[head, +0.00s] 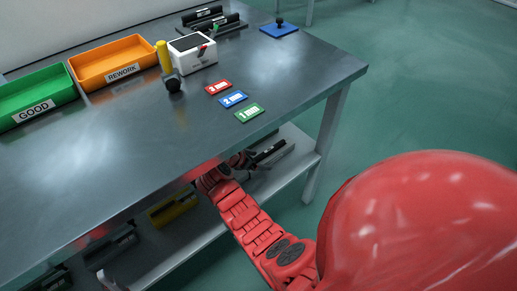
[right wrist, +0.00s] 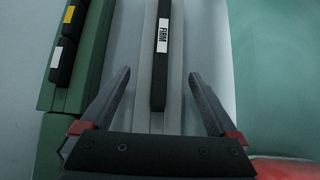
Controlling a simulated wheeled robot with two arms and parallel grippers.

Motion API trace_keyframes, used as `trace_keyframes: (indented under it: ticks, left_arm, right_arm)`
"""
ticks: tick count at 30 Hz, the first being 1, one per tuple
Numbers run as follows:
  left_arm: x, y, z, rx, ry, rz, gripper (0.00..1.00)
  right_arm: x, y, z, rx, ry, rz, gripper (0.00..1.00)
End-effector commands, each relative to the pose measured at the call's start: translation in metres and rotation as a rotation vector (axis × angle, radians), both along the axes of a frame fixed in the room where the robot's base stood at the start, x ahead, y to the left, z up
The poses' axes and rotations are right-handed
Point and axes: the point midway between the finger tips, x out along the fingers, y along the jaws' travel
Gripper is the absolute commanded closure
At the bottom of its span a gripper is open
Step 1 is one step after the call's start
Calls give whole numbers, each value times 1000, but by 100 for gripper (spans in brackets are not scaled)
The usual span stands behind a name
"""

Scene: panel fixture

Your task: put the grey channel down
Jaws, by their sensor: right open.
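The grey channel (right wrist: 177,75) runs lengthwise in the right wrist view, with a black bar (right wrist: 159,75) bearing a white label along its middle. My right gripper (right wrist: 160,90) is open. Its two fingers stand apart on either side of the channel, with a visible gap on each side. In the head view my red right arm reaches down to the lower shelf, and my right gripper (head: 252,166) is partly hidden by the table edge. A dark labelled bar (head: 268,151) shows just beyond it on the shelf. My left gripper is not in view.
A green channel (right wrist: 92,65) with black blocks lies left of the grey one. The lower shelf (head: 290,165) runs under the tabletop (head: 165,135), whose edge overhangs my arm. A table leg (head: 325,140) stands to the right. Green and orange trays (head: 150,51) stand on top.

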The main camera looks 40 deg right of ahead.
Motion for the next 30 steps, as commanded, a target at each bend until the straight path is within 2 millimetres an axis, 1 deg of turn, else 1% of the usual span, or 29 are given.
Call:
trace_keyframes:
  ticks: [5, 9, 14, 15, 16, 21, 30]
  left_arm:
    - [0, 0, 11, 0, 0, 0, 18]
    - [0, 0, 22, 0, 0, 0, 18]
    - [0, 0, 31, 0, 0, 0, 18]
    - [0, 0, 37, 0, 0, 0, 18]
    - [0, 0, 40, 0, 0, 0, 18]
    - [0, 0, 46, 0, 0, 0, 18]
    - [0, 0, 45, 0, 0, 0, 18]
  right_arm:
    - [0, 19, 22, -1, -4, 6, 5]
    - [-2, 42, 45, -1, -3, 6, 5]
    - [-4, 66, 68, 0, -4, 5, 5]
    - [-4, 70, 75, 1, -3, 4, 5]
    - [-5, 73, 78, 0, -3, 3, 5]
    - [-6, 83, 85, -1, -1, 1, 5]
    - [-7, 84, 84, 0, 0, 0, 5]
